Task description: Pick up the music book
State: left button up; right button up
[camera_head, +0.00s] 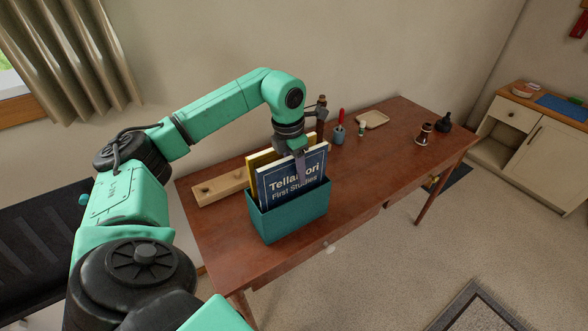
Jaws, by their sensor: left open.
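A dark blue music book (290,183) with the words "Tellatori First Studies" stands upright in a teal box (291,222) on the wooden table. A yellow book (252,162) stands behind it in the same box. My left gripper (301,170) is open and points down at the top edge of the blue book, with a finger in front of its cover. The other finger is mostly hidden, and I cannot tell if the fingers touch the book. My right gripper is not in view.
A wooden block with holes (220,187) lies left of the box. A blue cup (338,135), a small tray (372,120), a brown jar (424,134) and a black bottle (444,122) stand farther right. The table's front right is clear.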

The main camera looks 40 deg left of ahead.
pick_arm(q)
grip_shut()
dwell(1.4)
